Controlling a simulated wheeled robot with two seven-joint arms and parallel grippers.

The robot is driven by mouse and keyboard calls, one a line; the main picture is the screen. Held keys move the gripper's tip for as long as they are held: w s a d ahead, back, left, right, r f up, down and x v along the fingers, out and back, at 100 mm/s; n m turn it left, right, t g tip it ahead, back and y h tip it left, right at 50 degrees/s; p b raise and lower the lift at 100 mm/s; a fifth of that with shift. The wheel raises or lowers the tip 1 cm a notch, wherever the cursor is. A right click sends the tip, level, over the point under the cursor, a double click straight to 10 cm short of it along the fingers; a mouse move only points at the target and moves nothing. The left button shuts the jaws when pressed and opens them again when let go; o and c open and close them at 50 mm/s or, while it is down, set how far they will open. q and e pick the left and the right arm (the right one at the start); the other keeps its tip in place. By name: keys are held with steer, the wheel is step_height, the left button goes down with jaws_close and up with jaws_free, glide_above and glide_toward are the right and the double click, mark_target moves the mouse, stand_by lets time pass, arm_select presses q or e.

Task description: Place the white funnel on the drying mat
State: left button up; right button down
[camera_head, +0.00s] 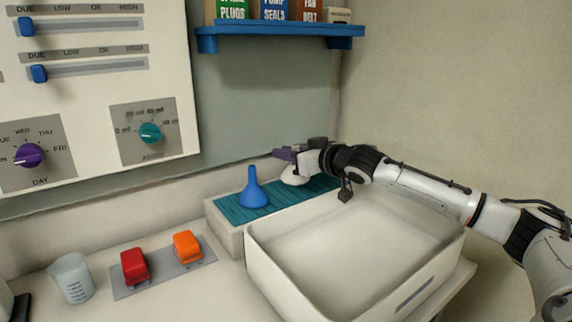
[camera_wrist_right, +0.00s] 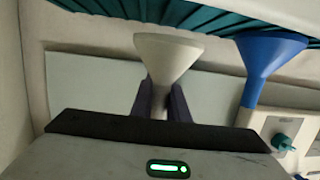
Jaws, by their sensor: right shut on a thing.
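The white funnel (camera_wrist_right: 168,56) is between the purple fingers of my right gripper (camera_wrist_right: 160,104), which is shut on its narrow stem in the right wrist view. In the head view my right gripper (camera_head: 284,154) is over the far right part of the teal drying mat (camera_head: 312,190), and the white funnel (camera_head: 293,178) shows partly below it. The funnel's wide end is toward the mat; whether it touches cannot be told. A blue funnel (camera_head: 252,190) stands wide end down on the mat's left part. My left gripper is not in view.
A white basin (camera_head: 270,272) stands in front of the mat. A blue shelf (camera_head: 280,32) with boxes hangs on the wall above. Red (camera_head: 134,266) and orange (camera_head: 187,246) objects sit on a grey plate at left, beside a clear beaker (camera_head: 72,278).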

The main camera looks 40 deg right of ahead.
steer(key=shift+f, duration=1.15)
steer(key=shift+r, duration=0.15)
steer(key=shift+f, duration=0.3)
steer(key=c, duration=1.7)
jaws_free()
steer(key=shift+r, duration=0.1)
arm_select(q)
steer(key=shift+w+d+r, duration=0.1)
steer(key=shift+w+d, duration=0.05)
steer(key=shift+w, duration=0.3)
